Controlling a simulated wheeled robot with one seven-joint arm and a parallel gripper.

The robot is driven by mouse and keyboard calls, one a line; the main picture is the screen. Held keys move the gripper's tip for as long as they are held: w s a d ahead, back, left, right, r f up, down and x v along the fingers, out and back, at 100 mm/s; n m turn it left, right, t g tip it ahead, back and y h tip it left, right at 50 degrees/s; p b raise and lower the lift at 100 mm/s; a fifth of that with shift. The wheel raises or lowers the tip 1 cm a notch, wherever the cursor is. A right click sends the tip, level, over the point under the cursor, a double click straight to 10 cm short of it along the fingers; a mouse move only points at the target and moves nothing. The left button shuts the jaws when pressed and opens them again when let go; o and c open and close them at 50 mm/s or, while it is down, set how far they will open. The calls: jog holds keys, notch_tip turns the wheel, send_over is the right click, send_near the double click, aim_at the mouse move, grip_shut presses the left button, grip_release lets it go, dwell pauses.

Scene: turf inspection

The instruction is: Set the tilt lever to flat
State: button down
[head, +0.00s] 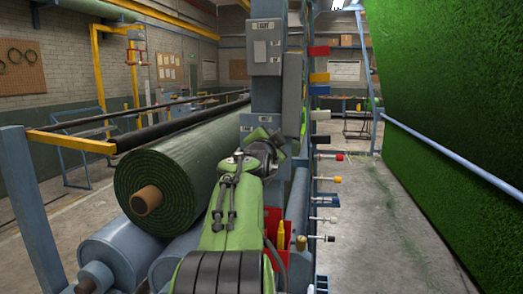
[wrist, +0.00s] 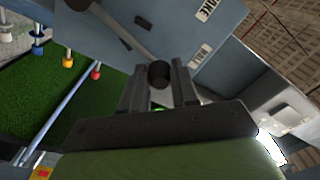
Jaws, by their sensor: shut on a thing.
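In the wrist view my gripper (wrist: 159,84) is shut on the dark round knob of the tilt lever (wrist: 118,34). The lever's grey bar runs from the knob to the upper left, across a blue-grey panel (wrist: 185,32). White labels are on the panel, upside down or turned, and I cannot read them fully. In the head view my green arm reaches toward the blue-grey post with its control boxes (head: 265,55). My arm hides the fingertips and the lever there. I cannot tell the lever's setting.
A large green turf roll (head: 180,170) lies on blue rollers (head: 118,250) left of my arm. A red holder (head: 280,238) is close to the right of my arm. Colored knobs on pegs (head: 320,90) stick out right of the post. A green turf sheet (head: 450,80) hangs at the right.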

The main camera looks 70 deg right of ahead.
jog(key=shift+s+d+f+m+b, duration=0.15)
jog(key=shift+s+f+m+b, duration=0.25)
jog(key=shift+s+m, duration=0.25)
jog(key=shift+s+d+f+m+b, duration=0.1)
jog(key=shift+s+f+m+b, duration=0.15)
jog(key=shift+s+m+b, duration=0.4)
jog(key=shift+w, duration=0.1)
jog(key=c, duration=0.8)
grip_release()
jog(key=shift+c, duration=0.2)
jog(key=s+a+b, duration=0.2)
jog(key=a, duration=1.3)
jog(key=shift+s+a, duration=0.25)
jog(key=shift+a, duration=0.05)
